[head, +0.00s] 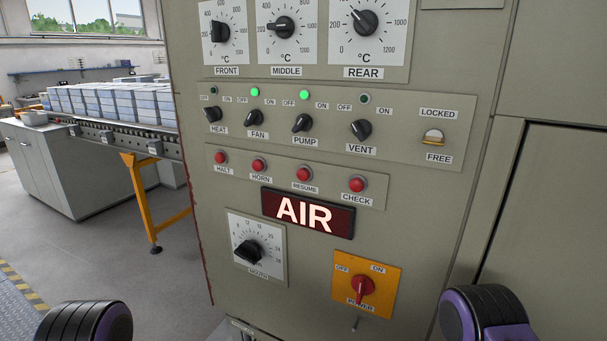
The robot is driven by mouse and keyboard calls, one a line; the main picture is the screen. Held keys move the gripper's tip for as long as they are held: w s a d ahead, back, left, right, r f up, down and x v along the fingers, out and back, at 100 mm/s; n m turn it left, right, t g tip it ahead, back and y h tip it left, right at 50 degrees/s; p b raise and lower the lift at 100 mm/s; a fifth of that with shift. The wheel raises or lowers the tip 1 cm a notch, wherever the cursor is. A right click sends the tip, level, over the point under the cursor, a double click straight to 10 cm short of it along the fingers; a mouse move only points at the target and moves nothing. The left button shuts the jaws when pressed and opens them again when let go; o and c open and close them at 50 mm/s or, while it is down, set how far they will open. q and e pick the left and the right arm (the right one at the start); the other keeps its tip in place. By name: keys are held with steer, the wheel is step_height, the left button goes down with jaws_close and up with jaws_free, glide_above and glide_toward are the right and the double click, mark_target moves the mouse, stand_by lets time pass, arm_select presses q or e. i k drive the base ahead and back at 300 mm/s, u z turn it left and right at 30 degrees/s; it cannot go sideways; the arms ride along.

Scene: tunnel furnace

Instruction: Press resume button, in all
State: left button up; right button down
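The RESUME button (303,174) is a round red button on the grey-green control panel (420,215). It is third from the left in a row with the red HALT button (221,158), HORN button (258,164) and CHECK button (357,184). Nothing covers it. I cannot tell from here whether it is pushed in. Black and purple rounded parts of my arms show at the bottom left and bottom right corners, apart from the buttons. Neither gripper's fingers are in view.
Below the buttons is a lit AIR sign (307,213), with a MOUTH dial (248,252) and a red POWER switch (361,289) beneath. FAN (254,118) and PUMP (302,123) knobs have green lamps lit above. A conveyor (105,137) with stacked blocks runs in from the left.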

mark_target(302, 175)
steer(key=z, duration=2.2)
steer(key=k, duration=1.3)
steer(key=u, duration=1.65)
steer(key=i, duration=0.5)
steer(key=u, duration=0.1)
